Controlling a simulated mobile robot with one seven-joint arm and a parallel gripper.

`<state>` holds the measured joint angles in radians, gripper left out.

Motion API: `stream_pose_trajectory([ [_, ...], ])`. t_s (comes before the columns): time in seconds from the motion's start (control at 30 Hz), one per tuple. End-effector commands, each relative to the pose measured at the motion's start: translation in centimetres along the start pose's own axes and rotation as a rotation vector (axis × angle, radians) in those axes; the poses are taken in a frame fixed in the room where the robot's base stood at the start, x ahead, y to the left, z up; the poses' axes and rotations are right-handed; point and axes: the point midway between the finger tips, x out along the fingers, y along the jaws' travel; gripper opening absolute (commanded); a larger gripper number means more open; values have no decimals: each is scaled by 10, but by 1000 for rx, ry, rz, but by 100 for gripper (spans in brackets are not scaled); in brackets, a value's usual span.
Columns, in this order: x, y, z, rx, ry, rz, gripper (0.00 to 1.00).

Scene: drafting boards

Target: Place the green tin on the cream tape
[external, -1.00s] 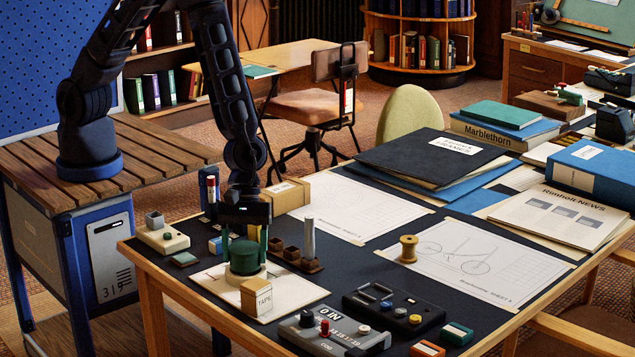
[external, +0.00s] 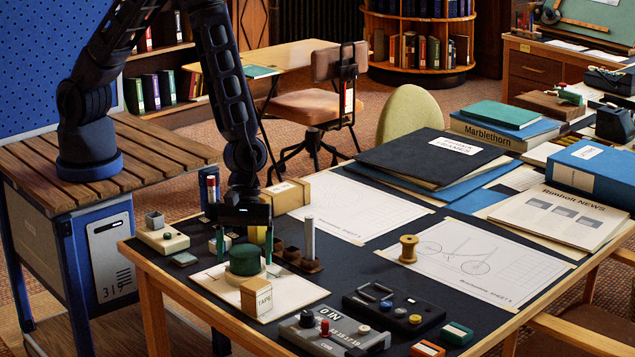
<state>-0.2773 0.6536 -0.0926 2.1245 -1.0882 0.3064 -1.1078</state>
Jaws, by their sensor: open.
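The green tin (external: 244,259) sits upright on the cream tape (external: 232,277), a low round ring on a white sheet. The tape's front is partly hidden by a small box. My gripper (external: 244,246) is open, its two green-tinted fingers apart to the left and right of the tin's upper end. The tin's top shows below the gripper body, with a gap between them. I cannot tell from this view whether either finger touches the tin.
A TAPE box (external: 257,297) stands just in front of the tape. A grey control box (external: 334,334) and a black one (external: 393,307) lie to the right. A metal post (external: 309,238) rises behind right. A wooden spool (external: 408,249) stands on the drawing sheet.

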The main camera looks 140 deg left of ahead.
Motion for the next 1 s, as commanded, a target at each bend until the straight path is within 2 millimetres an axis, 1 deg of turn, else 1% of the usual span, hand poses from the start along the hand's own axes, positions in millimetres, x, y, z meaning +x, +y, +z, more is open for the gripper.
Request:
stream_pose_trajectory([
  [0.17, -22, 1, 1, 1, -1, 3, 84],
  [0.5, -77, 0, 1, 2, -2, 3, 84],
  [0.63, -95, 0, 1, 1, -2, 2, 84],
  [0.8, -111, 0, 0, 1, -2, 1, 84],
  [0.9, -116, 0, 0, 2, -1, 1, 84],
  [1.0, -125, -4, 4, 32, -4, 1, 84],
])
